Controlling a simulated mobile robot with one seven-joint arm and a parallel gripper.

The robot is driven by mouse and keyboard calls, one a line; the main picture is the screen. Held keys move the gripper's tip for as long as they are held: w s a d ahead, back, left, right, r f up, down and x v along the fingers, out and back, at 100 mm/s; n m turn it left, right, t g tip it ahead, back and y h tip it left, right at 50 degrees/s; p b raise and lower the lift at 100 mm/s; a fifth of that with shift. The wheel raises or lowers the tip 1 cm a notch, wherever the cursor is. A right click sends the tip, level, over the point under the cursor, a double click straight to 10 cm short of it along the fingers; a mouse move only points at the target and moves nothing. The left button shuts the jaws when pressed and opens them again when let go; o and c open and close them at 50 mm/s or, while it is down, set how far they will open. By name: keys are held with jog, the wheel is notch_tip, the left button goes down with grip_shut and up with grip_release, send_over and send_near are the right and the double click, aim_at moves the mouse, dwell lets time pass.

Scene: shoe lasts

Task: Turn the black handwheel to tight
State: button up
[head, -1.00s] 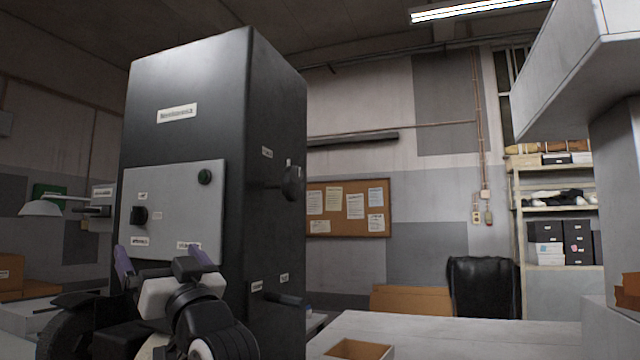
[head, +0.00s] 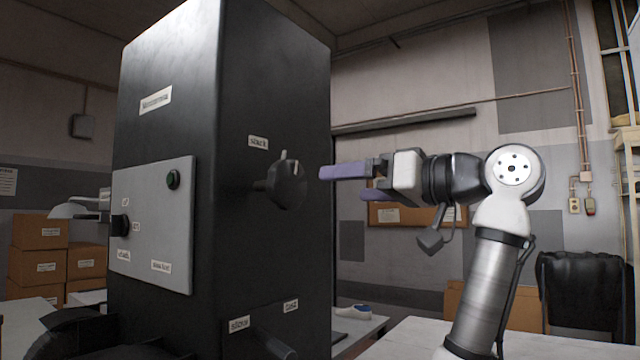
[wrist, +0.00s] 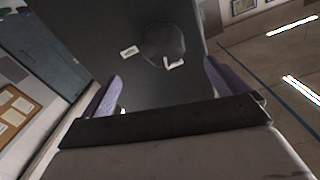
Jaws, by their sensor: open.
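The black handwheel (head: 288,184) sticks out on a shaft from the right side of the tall black cabinet (head: 270,90). It has a pale marker at its top edge, and a "slack" label (head: 258,142) sits above it to the left. The handwheel also shows in the wrist view (wrist: 163,44), ahead of and between the fingers. My gripper (head: 346,184) is open and empty, with purple fingers. It is to the right of the handwheel, pointing at it and apart from it by a small gap. The "tight" label cannot be made out for certain.
A lower dark knob or lever (head: 272,343) projects from the cabinet below the handwheel, near two labels. A grey panel (head: 155,225) with a green button is on the cabinet's front. A white table (head: 425,335) stands at right. Air around my gripper is free.

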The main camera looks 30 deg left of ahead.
aim_at(293, 186)
jog(key=a+p, duration=0.1)
jog(key=a, duration=0.3)
jog(key=w+a+p, duration=0.1)
jog(key=a+p, duration=0.1)
jog(key=a, duration=0.3)
jog(key=a+p, duration=0.2)
jog(key=a, duration=0.2)
jog(key=shift+w+a+r, duration=0.2)
jog(key=shift+w, duration=0.1)
jog(key=c, duration=1)
